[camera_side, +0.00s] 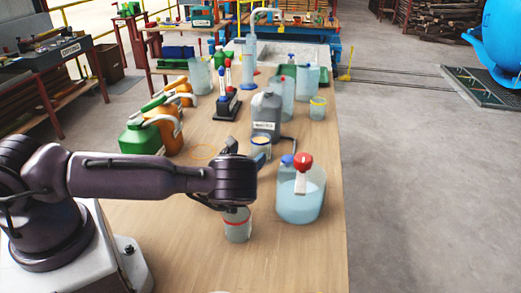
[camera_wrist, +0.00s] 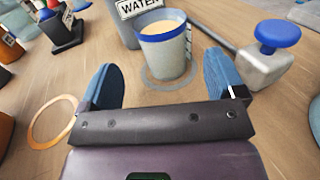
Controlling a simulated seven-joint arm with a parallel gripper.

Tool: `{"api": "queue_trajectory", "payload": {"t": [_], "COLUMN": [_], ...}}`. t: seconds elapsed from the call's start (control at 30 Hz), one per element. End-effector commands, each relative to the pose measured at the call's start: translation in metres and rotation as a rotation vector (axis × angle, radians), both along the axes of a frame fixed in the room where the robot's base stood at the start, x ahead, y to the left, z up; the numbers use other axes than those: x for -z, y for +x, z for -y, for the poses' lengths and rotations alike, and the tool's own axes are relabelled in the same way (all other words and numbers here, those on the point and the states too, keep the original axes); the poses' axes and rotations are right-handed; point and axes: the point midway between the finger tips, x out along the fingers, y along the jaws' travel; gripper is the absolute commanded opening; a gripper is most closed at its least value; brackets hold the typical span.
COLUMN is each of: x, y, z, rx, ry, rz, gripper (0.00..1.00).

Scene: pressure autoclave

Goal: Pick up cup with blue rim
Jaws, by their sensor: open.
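The cup with the blue rim (camera_wrist: 163,52) stands upright on the table, with pale cream contents, and a thin dark ring shows on the wood around its base. In the side view the cup (camera_side: 261,143) is just beyond my gripper (camera_side: 259,159), which hides its lower part. In the wrist view my gripper (camera_wrist: 163,78) is open, its two blue fingers apart on either side and short of the cup. Nothing is between the fingers.
A grey WATER container (camera_side: 266,112) stands close behind the cup. A metal block with a blue knob (camera_wrist: 278,38) is to the right. A red-rimmed cup (camera_side: 237,226) stands below my wrist; a clear jug (camera_side: 301,201) is at right. An orange ring (camera_wrist: 53,122) lies left.

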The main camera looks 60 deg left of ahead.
Motion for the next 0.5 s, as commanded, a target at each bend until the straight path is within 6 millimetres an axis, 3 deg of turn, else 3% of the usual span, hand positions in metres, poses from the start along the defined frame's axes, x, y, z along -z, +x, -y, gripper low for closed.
{"api": "queue_trajectory", "payload": {"t": [0.27, 0.5], "x": [-0.001, -0.003], "y": [0.023, 0.056], "z": [-0.009, -0.021], "rx": [0.0, -0.001], "ry": [-0.001, -0.003], "rz": [0.0, 0.001], "gripper": [0.89, 0.89]}}
